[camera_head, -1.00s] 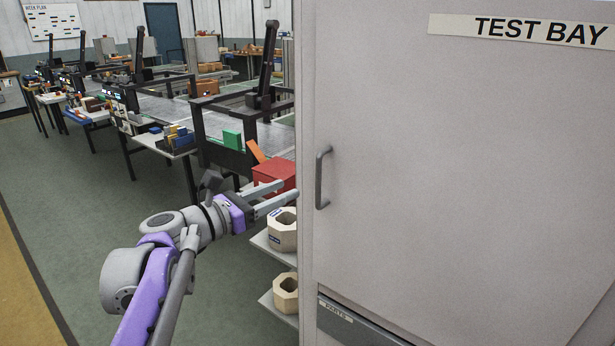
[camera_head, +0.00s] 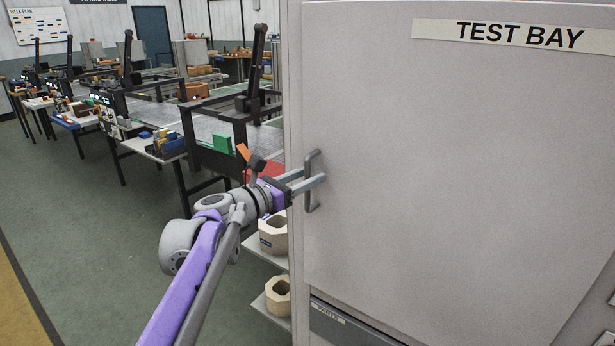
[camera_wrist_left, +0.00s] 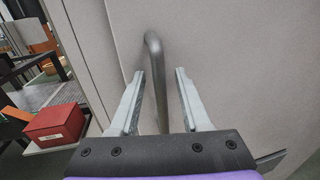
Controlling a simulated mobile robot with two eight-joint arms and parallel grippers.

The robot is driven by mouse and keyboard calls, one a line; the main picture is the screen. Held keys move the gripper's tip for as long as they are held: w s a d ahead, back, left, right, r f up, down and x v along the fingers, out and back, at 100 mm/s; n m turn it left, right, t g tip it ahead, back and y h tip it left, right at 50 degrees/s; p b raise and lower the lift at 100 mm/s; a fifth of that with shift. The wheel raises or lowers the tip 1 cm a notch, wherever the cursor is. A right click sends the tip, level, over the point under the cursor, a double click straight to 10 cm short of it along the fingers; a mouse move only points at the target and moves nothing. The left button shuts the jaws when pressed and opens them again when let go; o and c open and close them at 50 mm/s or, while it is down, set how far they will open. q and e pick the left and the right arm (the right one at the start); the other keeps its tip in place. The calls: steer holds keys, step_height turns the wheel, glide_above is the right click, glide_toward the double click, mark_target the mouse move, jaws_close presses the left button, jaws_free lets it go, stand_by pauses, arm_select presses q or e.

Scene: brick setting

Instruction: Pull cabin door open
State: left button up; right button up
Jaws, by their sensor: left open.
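The cabin door (camera_head: 450,170) is a large light grey panel with a "TEST BAY" sign, and it looks shut. Its grey vertical bar handle (camera_head: 312,180) is at the door's left edge. My left gripper (camera_head: 318,178) is open at the handle, with its two fingers reaching to it from the left. In the left wrist view the handle (camera_wrist_left: 154,70) runs between the two open fingers (camera_wrist_left: 157,88), with a gap on each side. My right gripper is not in view.
A drawer labelled "PARTS" (camera_head: 345,322) is below the door. Shelves with octagonal beige blocks (camera_head: 277,295) stand left of the cabin. A red box (camera_wrist_left: 55,124) is nearby on the left. Workbenches line the back left, and green floor (camera_head: 85,240) is clear.

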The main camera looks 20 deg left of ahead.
arm_select(q)
jaws_close()
stand_by(1.4)
